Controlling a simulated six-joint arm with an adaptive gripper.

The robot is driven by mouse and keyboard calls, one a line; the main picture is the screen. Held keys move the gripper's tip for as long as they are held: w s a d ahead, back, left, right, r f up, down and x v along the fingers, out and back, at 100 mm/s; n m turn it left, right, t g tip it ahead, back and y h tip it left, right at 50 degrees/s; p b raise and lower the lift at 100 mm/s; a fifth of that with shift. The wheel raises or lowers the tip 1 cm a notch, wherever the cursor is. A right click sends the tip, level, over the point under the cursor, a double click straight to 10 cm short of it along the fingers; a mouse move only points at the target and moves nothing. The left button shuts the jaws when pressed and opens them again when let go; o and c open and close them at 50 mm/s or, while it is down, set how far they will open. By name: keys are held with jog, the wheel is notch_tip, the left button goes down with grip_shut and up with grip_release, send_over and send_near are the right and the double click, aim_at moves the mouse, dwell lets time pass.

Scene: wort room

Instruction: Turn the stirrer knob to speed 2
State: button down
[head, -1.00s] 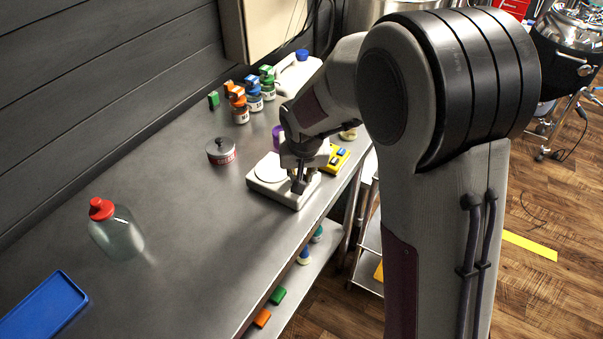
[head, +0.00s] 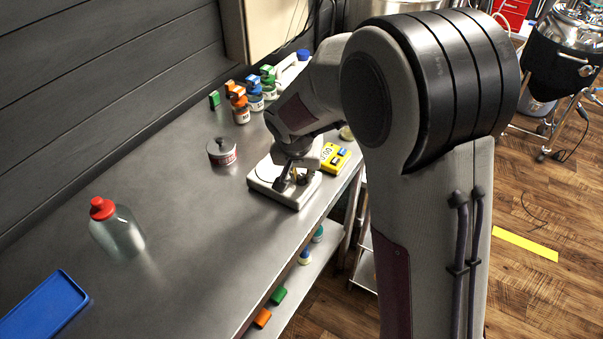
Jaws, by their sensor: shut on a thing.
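The stirrer (head: 294,202) is a low white box with a round pale plate, standing near the right edge of the steel bench. My gripper (head: 290,184) is down at the stirrer's front, its dark fingers tilted and shut on the stirrer knob. The knob is hidden behind the fingers, so its speed mark cannot be read. My wrist covers part of the plate.
A yellow meter (head: 336,157) stands just behind the stirrer. A grey lidded pot (head: 222,153) is to its left, with several small bottles (head: 241,112) behind. A red-capped bottle (head: 117,232) and blue tray (head: 42,308) are front left. The bench between is clear.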

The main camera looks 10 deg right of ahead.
jog(key=c, duration=1.9)
grip_release()
jog(key=shift+r, duration=0.1)
jog(key=shift+v, duration=5.9)
jog(key=shift+n, duration=0.4)
